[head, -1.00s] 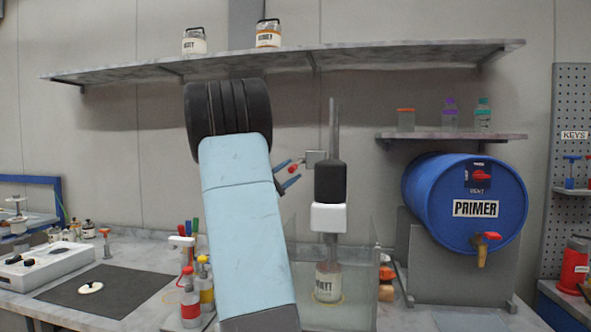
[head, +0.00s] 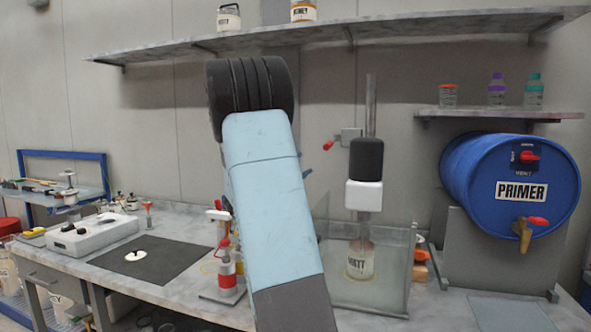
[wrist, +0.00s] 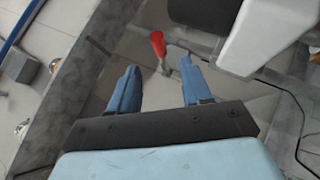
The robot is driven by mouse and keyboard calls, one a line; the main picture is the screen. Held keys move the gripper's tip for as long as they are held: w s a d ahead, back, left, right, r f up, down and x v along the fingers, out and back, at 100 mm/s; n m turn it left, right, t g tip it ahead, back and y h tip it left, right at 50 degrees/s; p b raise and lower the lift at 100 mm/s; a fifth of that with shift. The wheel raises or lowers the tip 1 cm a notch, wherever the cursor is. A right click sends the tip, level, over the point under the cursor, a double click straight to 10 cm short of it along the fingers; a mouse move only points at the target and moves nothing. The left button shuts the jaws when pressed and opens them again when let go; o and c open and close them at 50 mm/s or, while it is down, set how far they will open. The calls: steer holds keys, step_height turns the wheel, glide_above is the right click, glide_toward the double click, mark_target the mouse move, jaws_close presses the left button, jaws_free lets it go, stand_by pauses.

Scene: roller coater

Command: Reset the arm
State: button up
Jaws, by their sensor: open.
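My arm, pale blue with a black ribbed joint, rises through the middle of the head view. There it hides most of my gripper; only a bit of blue finger shows at its right edge. In the wrist view my gripper (wrist: 157,72) has its two blue fingers spread apart with nothing between them. A red-handled valve (wrist: 158,45) shows just beyond the fingertips, with no clear contact; a red handle also shows on the wall in the head view (head: 329,145).
Right of my arm, a black-and-white mixer (head: 364,195) on a post stands over a labelled jar (head: 360,262) behind clear panels. A shelf (head: 400,38) runs above.

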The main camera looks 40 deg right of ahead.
steer(key=s+a+f+m+y, duration=0.1)
steer(key=s+a+f+y, duration=0.2)
steer(key=s+y, duration=0.45)
steer(key=s+a+f+t+y, duration=0.4)
steer(key=s+a+y, duration=0.1)
steer(key=a, duration=0.5)
steer(key=s+a+f+t+y, duration=0.4)
steer(key=s+a, duration=0.3)
steer(key=a, duration=0.3)
steer(key=shift+s+a+f+y, duration=0.15)
steer(key=shift+a+f+y, duration=0.2)
steer(key=shift+y, duration=0.3)
steer(key=s+a+t+y, duration=0.1)
steer(key=a, duration=0.3)
steer(key=s+a+t+y, duration=0.1)
steer(key=a+y, duration=0.1)
steer(key=a, duration=0.2)
steer(key=s+a+t+y, duration=0.1)
steer(key=a+t+y, duration=0.1)
steer(key=a, duration=0.2)
steer(key=shift+s+a+r, duration=0.1)
steer(key=shift+a, duration=0.1)
